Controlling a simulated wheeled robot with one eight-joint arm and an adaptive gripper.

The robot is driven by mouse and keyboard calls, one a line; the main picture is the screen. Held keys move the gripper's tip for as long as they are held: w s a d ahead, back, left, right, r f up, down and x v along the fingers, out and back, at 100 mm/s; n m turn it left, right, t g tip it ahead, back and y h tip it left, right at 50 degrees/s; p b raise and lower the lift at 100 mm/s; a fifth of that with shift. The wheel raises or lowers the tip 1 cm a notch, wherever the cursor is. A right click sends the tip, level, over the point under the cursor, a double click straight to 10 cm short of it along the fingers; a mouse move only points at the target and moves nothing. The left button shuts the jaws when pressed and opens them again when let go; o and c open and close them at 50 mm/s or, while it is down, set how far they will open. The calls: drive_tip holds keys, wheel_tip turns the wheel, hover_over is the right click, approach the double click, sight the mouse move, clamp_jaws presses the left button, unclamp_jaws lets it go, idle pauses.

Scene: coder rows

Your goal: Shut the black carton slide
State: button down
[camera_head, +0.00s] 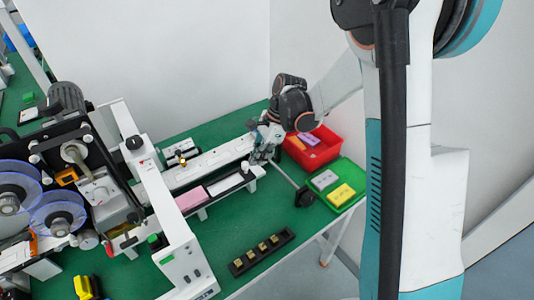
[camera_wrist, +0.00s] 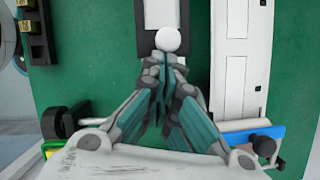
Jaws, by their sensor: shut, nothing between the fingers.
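A dark, narrow slide channel (camera_head: 208,200) runs beside the white conveyor, with a pink carton (camera_head: 190,198) and a white carton (camera_head: 225,184) in it. In the wrist view a black slide part (camera_wrist: 158,14) shows at the top with a round white knob (camera_wrist: 168,40) at its near end. My gripper (camera_wrist: 164,68) is shut and empty, its fingertips just short of the knob in the picture; I cannot tell whether they touch.
The white conveyor (camera_head: 217,157) lies alongside. A red bin (camera_head: 318,158) and a green tray (camera_head: 346,190) with boxes stand at the right. A black holder (camera_head: 262,252) with several brass pieces lies in front. A labelling machine (camera_head: 80,180) fills the left. Green table is bare between.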

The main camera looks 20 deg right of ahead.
sight(205, 194)
drive_tip(key=s+a, duration=0.2)
drive_tip(key=a, duration=0.4)
drive_tip(key=s+a, duration=0.2)
drive_tip(key=a, duration=0.4)
drive_tip(key=s+a, duration=0.1)
drive_tip(key=a, duration=0.5)
drive_tip(key=shift+s, duration=0.4)
drive_tip(key=shift+d+b, duration=0.35)
drive_tip(key=shift+d, duration=0.25)
drive_tip(key=d, duration=0.3)
drive_tip(key=shift+w+d+r, duration=0.1)
drive_tip(key=shift+w+d, duration=0.1)
drive_tip(key=p+v, duration=0.3)
drive_tip(key=v, duration=0.6)
drive_tip(key=shift+r, duration=0.4)
drive_tip(key=shift+s+r, duration=0.1)
